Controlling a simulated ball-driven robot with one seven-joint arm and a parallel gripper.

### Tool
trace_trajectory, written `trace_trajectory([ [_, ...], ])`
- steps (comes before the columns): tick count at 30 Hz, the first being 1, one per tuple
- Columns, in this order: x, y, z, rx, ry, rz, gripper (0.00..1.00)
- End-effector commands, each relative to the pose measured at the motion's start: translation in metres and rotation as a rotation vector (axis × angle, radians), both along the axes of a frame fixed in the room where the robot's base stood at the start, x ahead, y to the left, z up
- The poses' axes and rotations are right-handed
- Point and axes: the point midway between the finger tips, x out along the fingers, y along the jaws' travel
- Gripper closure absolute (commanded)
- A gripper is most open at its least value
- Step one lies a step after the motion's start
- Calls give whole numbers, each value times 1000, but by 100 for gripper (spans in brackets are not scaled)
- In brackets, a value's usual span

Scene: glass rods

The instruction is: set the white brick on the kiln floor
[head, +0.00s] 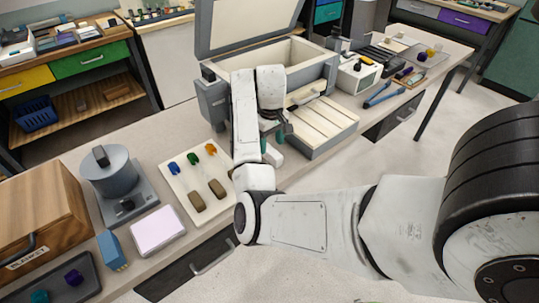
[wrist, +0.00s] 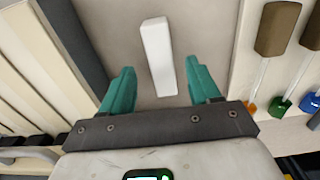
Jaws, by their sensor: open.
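The white brick (head: 272,155) lies on the bench between the kiln and the rod board, partly hidden by my arm in the head view. In the wrist view the white brick (wrist: 157,50) lies lengthwise, just beyond and between my teal fingers. My gripper (wrist: 159,82) is open and empty, with a finger toward each side of the brick; no contact shows. In the head view my gripper (head: 276,137) points down at the bench. The grey kiln (head: 214,98) stands open behind it, lid raised, with a pale interior; my arm covers part of its front.
A grey-edged panel with cream slats (head: 318,122) lies in front of the kiln, to the right of the brick. A pale board (head: 178,188) with coloured glass rods and brown blocks lies to the left. Pliers (head: 383,94) and a white box (head: 357,75) are farther right.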

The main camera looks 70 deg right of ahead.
Motion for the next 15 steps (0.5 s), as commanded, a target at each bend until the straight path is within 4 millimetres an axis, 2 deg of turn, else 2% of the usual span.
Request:
trace_trajectory([
  [7, 0, 2, -33, 2, 2, 0, 38],
  [15, 1, 2, -39, 0, 0, -1, 38],
])
